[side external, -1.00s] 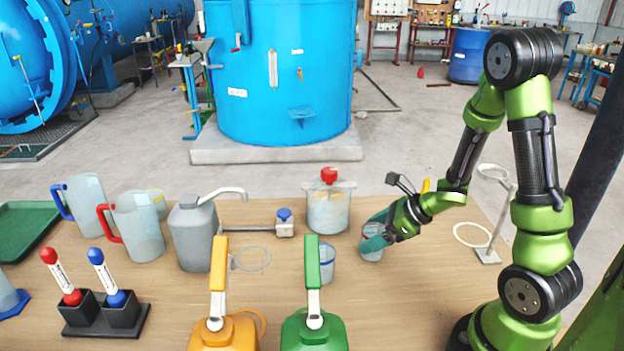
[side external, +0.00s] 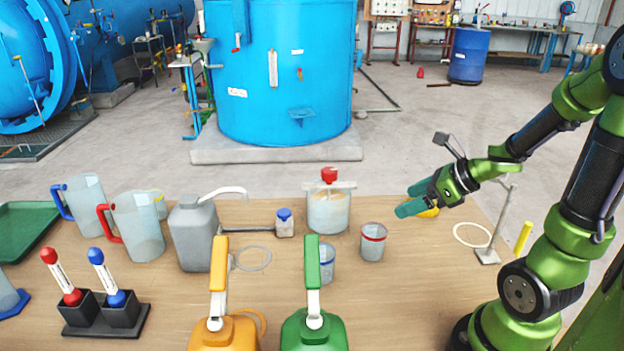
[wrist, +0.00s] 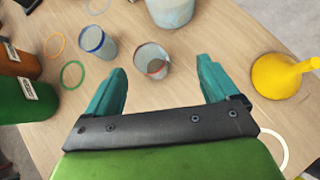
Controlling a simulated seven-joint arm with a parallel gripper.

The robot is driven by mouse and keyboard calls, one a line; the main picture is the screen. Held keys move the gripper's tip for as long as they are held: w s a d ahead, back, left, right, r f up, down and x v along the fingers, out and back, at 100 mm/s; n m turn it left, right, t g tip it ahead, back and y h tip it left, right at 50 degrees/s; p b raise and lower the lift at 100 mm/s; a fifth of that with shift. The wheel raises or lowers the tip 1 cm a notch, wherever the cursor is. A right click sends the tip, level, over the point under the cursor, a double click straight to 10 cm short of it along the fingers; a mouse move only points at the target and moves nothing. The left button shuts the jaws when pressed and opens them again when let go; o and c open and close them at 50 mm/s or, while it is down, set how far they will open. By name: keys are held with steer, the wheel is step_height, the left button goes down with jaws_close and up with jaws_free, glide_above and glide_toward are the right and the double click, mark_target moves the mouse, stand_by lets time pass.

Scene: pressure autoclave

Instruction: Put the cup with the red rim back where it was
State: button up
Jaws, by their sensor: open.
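The cup with the red rim (side external: 372,243) stands upright on the table, right of the clear jar with the red knob. In the wrist view the red-rimmed cup (wrist: 152,60) is ahead of my gripper, apart from the fingers. My gripper (side external: 404,200) is open and empty, raised above and to the right of the cup. Its two teal fingers (wrist: 163,86) are spread wide in the wrist view. A blue-rimmed cup (side external: 327,263) stands to the left, partly hidden behind the green pump bottle; it also shows in the wrist view (wrist: 98,42).
The clear jar (side external: 328,210) stands behind the cups. The green pump bottle (side external: 314,329) and orange pump bottle (side external: 224,331) are in front. A yellow funnel (wrist: 276,76) and a ring stand (side external: 488,254) are to the right. The front right table is clear.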

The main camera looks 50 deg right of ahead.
steer(key=w+d+r+m+t+h, duration=0.1)
steer(key=w+r+m+h, duration=0.3)
steer(key=m, duration=0.7)
steer(key=w+d+r+m+t+h, duration=0.1)
steer(key=r+m+h, duration=0.2)
steer(key=r+m, duration=0.6)
steer(key=s+a+f+m+g+y, duration=0.1)
steer(key=s+a+m+g+y, duration=0.1)
steer(key=a+m, duration=0.7)
steer(key=s+a+f+m+g+y, duration=0.1)
steer(key=s+a+m+y, duration=0.3)
steer(key=a+m, duration=0.6)
steer(key=s+m+g, duration=0.1)
steer(key=s+m, duration=0.1)
steer(key=m, duration=0.1)
steer(key=shift+s+a+f+y, duration=0.15)
steer(key=shift+f+y, duration=0.05)
steer(key=shift+y, duration=0.1)
steer(key=shift+c, duration=0.5)
